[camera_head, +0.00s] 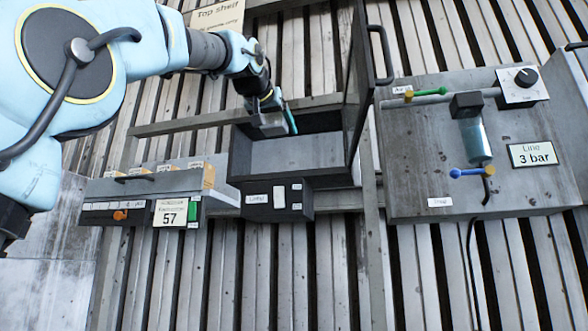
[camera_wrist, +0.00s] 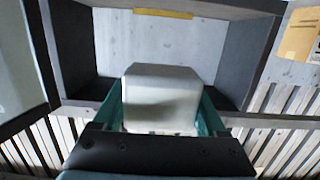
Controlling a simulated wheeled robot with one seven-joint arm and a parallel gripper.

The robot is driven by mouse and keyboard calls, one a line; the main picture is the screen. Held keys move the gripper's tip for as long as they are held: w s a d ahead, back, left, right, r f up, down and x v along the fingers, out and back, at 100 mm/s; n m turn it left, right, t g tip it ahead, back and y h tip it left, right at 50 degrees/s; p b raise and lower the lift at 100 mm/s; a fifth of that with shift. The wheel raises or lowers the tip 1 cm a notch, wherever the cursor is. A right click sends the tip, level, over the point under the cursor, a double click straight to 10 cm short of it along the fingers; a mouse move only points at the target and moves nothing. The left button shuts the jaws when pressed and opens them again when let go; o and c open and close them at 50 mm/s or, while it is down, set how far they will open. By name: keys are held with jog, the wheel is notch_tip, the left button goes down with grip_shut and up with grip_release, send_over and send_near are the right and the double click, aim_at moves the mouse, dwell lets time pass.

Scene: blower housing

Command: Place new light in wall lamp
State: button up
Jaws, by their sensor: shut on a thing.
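My gripper (camera_head: 276,118) is shut on a pale, box-shaped block (camera_wrist: 162,98), which looks like the light. The block sits between the teal fingers in the wrist view, and its pale side (camera_head: 271,124) also shows in the head view. The gripper is at the mouth of a dark open housing (camera_head: 236,160), near its upper left part. The housing has a pale back panel, also seen behind the block in the wrist view (camera_wrist: 115,45). Whether this housing is the wall lamp, and whether the block touches it, I cannot tell.
A dark-framed door (camera_head: 357,85) stands open at the housing's right. Below is a dark control box (camera_head: 265,201). A grey panel (camera_head: 420,150) with valves and a gauge knob (camera_head: 525,78) is at right. A labelled unit (camera_head: 130,187) with a "57" card is at left.

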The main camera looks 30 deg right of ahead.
jog(key=r+p+x, duration=0.1)
jog(key=p+x, duration=0.1)
jog(key=x, duration=0.2)
jog(key=r+p+x, duration=0.1)
jog(key=p+x, duration=0.1)
jog(key=x, duration=0.3)
jog(key=p+x, duration=0.3)
jog(key=x, duration=0.1)
jog(key=shift+w+d+r, duration=0.3)
jog(key=shift+d+r, duration=0.05)
jog(key=shift+w+d+f, duration=0.1)
jog(key=shift+w+f, duration=0.05)
jog(key=shift+f, duration=0.35)
jog(key=shift+w+d+f, duration=0.15)
jog(key=shift+f, duration=0.35)
jog(key=shift+s+a+f, duration=0.1)
jog(key=shift+f, duration=1.95)
jog(key=shift+f+p, duration=0.45)
jog(key=shift+f, duration=0.05)
jog(key=shift+w+f, duration=0.2)
jog(key=shift+f, duration=0.1)
